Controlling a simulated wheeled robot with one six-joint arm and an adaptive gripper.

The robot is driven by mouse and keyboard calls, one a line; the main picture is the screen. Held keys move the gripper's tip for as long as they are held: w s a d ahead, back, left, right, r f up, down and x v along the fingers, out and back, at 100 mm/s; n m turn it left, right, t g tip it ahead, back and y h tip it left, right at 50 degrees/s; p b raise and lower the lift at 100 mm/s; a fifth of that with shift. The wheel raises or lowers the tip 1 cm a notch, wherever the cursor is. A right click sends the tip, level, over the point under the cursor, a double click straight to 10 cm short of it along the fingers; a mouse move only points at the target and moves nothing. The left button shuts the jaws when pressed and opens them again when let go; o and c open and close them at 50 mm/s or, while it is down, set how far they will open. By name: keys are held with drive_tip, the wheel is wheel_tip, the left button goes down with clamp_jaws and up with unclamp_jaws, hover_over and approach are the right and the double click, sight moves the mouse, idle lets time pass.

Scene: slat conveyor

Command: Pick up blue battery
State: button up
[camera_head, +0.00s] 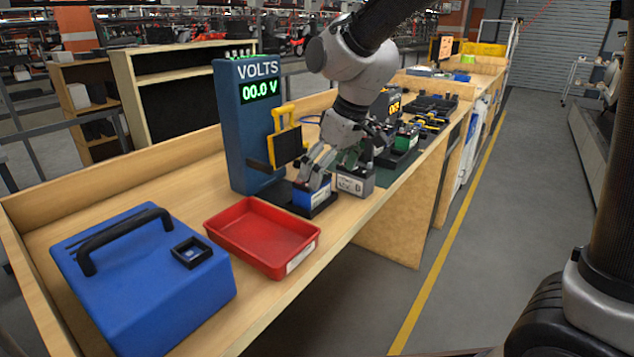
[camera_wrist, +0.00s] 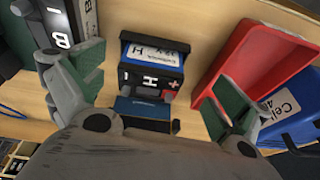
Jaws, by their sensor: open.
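The blue battery (camera_head: 312,192) stands upright in the black tray at the foot of the blue volt meter (camera_head: 240,135). In the wrist view the blue battery (camera_wrist: 153,55) shows a dark top marked H with minus and plus signs and a white label. My gripper (camera_head: 335,160) is above and close to it, pointing down. In the wrist view my gripper (camera_wrist: 155,95) is open, with one green-padded finger on each side of the battery and space between. I cannot tell the exact height of the fingertips against the battery.
A grey battery (camera_head: 355,181) marked B stands close to the right of the blue one. A yellow-handled probe (camera_head: 285,142) hangs on the meter.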

sight(304, 197)
drive_tip(key=shift+n+t+y, duration=0.3)
drive_tip(key=shift+n+t, duration=0.1)
drive_tip(key=w+a+f, duration=0.1)
drive_tip(key=f, duration=0.1)
drive_tip(key=w+a+f, duration=0.2)
drive_tip(key=f, duration=0.1)
drive_tip(key=shift+w+a+f, duration=0.15)
drive_tip(key=shift+w+f, duration=0.15)
drive_tip(key=c, duration=1.2)
drive_tip(key=shift+r, duration=0.1)
drive_tip(key=shift+c, duration=0.2)
